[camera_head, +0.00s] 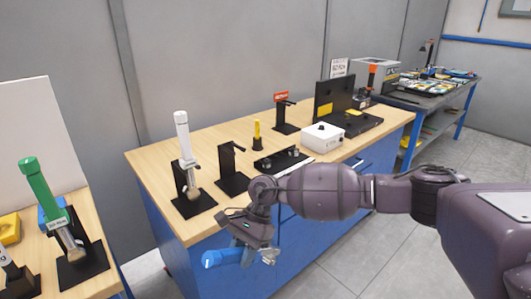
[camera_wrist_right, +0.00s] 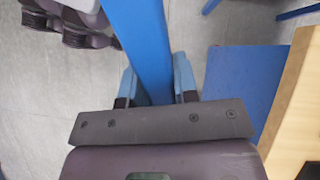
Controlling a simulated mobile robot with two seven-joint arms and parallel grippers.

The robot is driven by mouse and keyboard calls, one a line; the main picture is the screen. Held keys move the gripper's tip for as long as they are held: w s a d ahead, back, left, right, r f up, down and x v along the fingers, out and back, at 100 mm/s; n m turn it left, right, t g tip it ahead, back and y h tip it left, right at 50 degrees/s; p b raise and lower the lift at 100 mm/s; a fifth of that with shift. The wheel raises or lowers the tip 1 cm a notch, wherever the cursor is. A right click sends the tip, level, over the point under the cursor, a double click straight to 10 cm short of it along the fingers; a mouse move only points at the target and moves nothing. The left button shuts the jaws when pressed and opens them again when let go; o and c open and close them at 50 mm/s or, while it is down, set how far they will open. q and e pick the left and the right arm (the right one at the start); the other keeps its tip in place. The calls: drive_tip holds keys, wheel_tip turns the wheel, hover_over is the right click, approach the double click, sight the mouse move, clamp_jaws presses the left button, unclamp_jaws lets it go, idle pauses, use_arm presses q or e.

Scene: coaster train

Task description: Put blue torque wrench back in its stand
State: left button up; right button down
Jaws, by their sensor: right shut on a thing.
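My right gripper (camera_head: 256,254) is shut on the blue torque wrench (camera_head: 222,257), in front of the workbench's near edge. In the right wrist view the wrench's blue handle (camera_wrist_right: 140,45) runs between the two fingers (camera_wrist_right: 154,82). In the head view the handle's rounded end points left; the rest is largely hidden by the gripper. A black stand (camera_head: 232,172) on the bench is empty, and another empty black stand (camera_head: 286,115) is farther back by a red sign. I cannot tell which one belongs to the blue wrench. My left gripper is not in view.
A white-handled wrench (camera_head: 183,137) stands on the wooden bench (camera_head: 150,155) left of the nearer empty stand. A green-handled wrench (camera_head: 42,190) is on the left bench. A yellow-handled tool (camera_head: 257,134), white box (camera_head: 322,137) and black laptop-like device (camera_head: 335,95) are farther back.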

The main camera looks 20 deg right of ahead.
drive_tip(key=w+d+r+m+t+y, duration=0.3)
drive_tip(key=w+r+m+t+y, duration=0.3)
drive_tip(key=w+r+m+t, duration=0.5)
drive_tip(key=w+d+r+m+t+h, duration=0.5)
drive_tip(key=w+d+m+t+h, duration=0.1)
drive_tip(key=w+d+m+t, duration=0.4)
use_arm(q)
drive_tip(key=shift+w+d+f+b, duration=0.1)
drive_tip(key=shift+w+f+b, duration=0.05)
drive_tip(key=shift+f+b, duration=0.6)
use_arm(e)
drive_tip(key=shift+n, duration=0.4)
drive_tip(key=x, duration=0.5)
drive_tip(key=shift+d, duration=0.15)
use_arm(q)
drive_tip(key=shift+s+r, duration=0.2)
use_arm(e)
drive_tip(key=shift+w+g, duration=0.1)
drive_tip(key=shift+g, duration=0.2)
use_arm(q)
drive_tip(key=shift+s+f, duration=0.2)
use_arm(e)
drive_tip(key=shift+w, duration=0.1)
